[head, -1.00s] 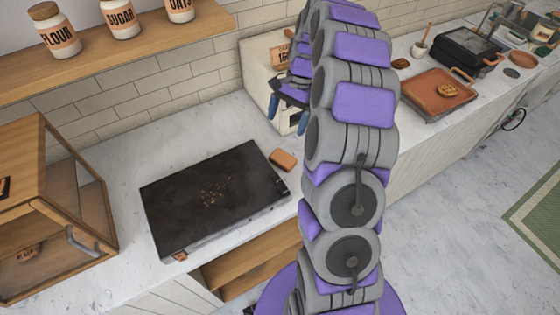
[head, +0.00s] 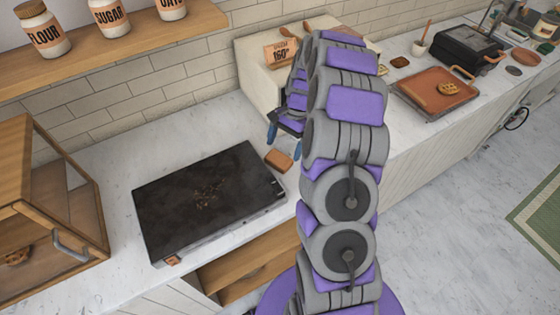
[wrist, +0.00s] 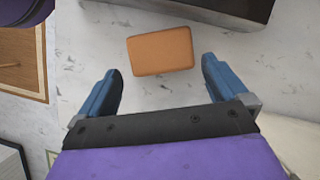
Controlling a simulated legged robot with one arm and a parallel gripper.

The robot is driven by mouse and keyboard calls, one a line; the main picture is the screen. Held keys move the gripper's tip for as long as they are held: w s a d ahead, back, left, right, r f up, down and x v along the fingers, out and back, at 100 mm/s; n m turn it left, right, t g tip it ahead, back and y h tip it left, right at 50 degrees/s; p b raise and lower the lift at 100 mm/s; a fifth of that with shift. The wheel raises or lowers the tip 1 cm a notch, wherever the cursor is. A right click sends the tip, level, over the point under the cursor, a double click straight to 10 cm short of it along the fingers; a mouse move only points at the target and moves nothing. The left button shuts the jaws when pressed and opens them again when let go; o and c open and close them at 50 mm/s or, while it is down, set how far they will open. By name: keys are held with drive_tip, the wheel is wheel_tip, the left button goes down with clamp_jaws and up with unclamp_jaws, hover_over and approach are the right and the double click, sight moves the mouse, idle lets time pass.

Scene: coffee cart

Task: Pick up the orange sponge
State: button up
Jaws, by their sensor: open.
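The orange sponge (head: 278,160) lies flat on the white marble counter, just right of the black griddle's far right corner. In the wrist view the sponge (wrist: 160,51) is a rounded rectangle at upper middle, a little beyond the line between my fingertips. My gripper (wrist: 161,75) is open and empty, its two blue fingers spread wider than the sponge. In the head view my gripper (head: 284,138) hangs above the counter close to the sponge; one finger shows clearly and the other is partly hidden by my arm.
The black griddle (head: 210,205) with brown crumbs stands beside the sponge. A wooden case (head: 50,190) is at left. A terracotta tray (head: 440,90) is at far right.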

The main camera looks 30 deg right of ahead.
sight(279, 158)
drive_tip(key=b+x, duration=0.1)
drive_tip(key=x, duration=0.3)
drive_tip(key=shift+a, duration=0.6)
drive_tip(key=shift+d, duration=0.4)
drive_tip(key=c, duration=0.6)
drive_tip(key=shift+c, duration=0.4)
drive_tip(key=shift+a, duration=0.1)
drive_tip(key=shift+r+p, duration=0.35)
drive_tip(key=shift+r, duration=0.3)
drive_tip(key=shift+s+d+r+p, duration=0.15)
drive_tip(key=shift+s+r+p, duration=0.1)
drive_tip(key=shift+r, duration=0.35)
drive_tip(key=shift+s+d+r+p, duration=0.1)
drive_tip(key=shift+s+r+p, duration=0.15)
drive_tip(key=shift+r, duration=0.4)
drive_tip(key=s+d, duration=0.2)
drive_tip(key=s, duration=0.2)
drive_tip(key=s+d+p, duration=0.1)
drive_tip(key=s+d, duration=0.2)
drive_tip(key=s, duration=0.1)
drive_tip(key=s+d+r+p, duration=0.1)
drive_tip(key=s+d, duration=0.2)
drive_tip(key=s, duration=0.1)
drive_tip(key=shift+s+d+r, duration=0.1)
drive_tip(key=shift+s+d, duration=0.1)
